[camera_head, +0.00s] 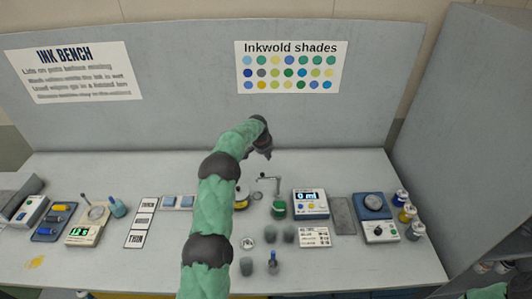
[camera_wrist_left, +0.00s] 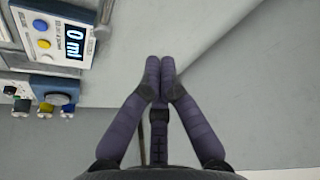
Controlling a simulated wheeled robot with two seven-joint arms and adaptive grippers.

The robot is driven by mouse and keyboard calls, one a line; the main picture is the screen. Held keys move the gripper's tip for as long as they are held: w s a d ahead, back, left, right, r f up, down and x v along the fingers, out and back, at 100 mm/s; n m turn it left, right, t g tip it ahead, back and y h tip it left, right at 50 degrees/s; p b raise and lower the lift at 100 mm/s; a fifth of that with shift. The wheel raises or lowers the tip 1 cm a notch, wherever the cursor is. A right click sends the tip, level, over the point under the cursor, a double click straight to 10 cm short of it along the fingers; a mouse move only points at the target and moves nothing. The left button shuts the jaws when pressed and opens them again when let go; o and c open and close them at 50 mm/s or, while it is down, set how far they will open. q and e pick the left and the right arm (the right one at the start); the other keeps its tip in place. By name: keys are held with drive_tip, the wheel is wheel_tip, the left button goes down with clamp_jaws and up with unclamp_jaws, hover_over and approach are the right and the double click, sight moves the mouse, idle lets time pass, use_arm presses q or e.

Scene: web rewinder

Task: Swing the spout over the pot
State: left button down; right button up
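The spout (camera_head: 269,179) is a thin grey arm at mid-bench; it reaches left from a thin post beside the dispenser with the "0 ml" display (camera_head: 311,197). The display also shows in the left wrist view (camera_wrist_left: 73,45). A green-banded pot (camera_head: 279,209) stands near the foot of the post. A yellow-banded pot (camera_head: 241,198) is partly hidden by my left arm. I cannot tell which pot is meant. My left gripper (camera_head: 267,154) is above and behind the spout, apart from it; its fingertips (camera_wrist_left: 161,67) are together with nothing visible between them. My right gripper is out of view.
Several small grey cups (camera_head: 270,237) stand at the front middle. A scale-like device (camera_head: 373,206) and ink bottles (camera_head: 408,214) are at the right. A back panel with a colour chart (camera_head: 290,67) rises behind. The bench behind the dispenser is clear.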

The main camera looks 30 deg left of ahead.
use_arm(q)
drive_tip(key=shift+s+f+p, duration=0.1)
drive_tip(key=shift+s+f, duration=0.3)
drive_tip(key=shift+f, duration=0.35)
drive_tip(key=shift+s+f+p, duration=0.15)
drive_tip(key=shift+s+f, duration=0.3)
drive_tip(key=shift+f, duration=0.35)
drive_tip(key=shift+s+f+p, duration=0.1)
drive_tip(key=shift+s+f, duration=0.3)
drive_tip(key=shift+f, duration=0.35)
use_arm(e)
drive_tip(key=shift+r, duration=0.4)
